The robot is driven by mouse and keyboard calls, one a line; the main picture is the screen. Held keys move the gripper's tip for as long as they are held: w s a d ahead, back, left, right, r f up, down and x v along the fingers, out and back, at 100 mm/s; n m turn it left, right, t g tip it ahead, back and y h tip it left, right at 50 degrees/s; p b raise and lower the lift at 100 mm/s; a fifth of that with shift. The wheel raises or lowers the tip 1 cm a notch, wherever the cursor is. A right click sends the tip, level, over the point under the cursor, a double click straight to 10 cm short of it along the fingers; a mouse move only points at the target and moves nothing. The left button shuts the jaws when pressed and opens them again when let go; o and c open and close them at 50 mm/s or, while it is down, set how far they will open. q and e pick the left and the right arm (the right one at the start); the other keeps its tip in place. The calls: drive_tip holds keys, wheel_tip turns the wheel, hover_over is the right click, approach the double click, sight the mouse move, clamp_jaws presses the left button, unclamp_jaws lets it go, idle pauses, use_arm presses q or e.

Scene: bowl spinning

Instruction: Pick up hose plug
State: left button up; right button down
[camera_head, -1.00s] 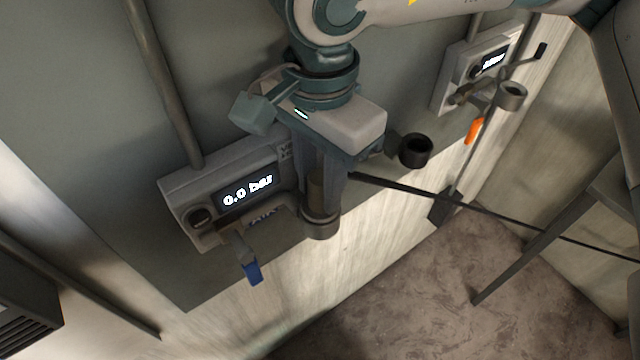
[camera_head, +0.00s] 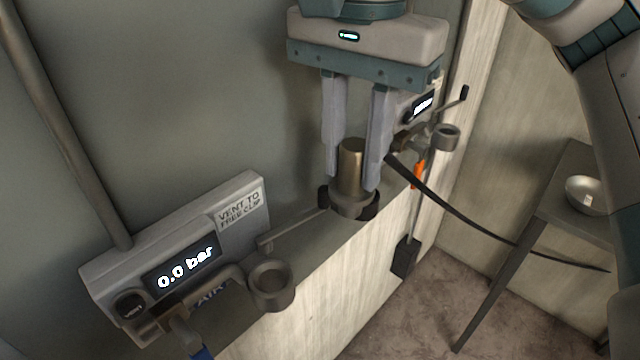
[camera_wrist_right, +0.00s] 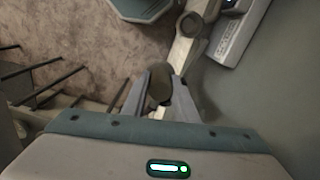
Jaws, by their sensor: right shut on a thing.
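The hose plug (camera_head: 351,168) is a bronze cylinder with a grey collar at its lower end. In the head view it stands nearly upright between the two long fingers of my right gripper (camera_head: 353,180), which is shut on it. The collar overlaps a black cup (camera_head: 324,196) on the wall; I cannot tell whether it sits in the cup or in front of it. A black hose (camera_head: 452,212) comes out from behind the right finger. In the right wrist view the plug is a dark shape (camera_wrist_right: 160,82) between the fingers (camera_wrist_right: 158,100). My left gripper is not in view.
A wall panel (camera_head: 185,262) reads "0.0 bar" and has an empty grey cup (camera_head: 270,287) at its right. Another panel (camera_head: 420,105) with a grey cup (camera_head: 446,137) and orange tag (camera_head: 418,173) is beyond. A table (camera_head: 565,210) bears a metal bowl (camera_head: 590,193) at right.

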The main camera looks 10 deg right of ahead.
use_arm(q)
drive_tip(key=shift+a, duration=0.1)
use_arm(e)
drive_tip(key=shift+d+r, duration=0.25)
drive_tip(key=shift+d, duration=0.15)
drive_tip(key=shift+r, duration=0.1)
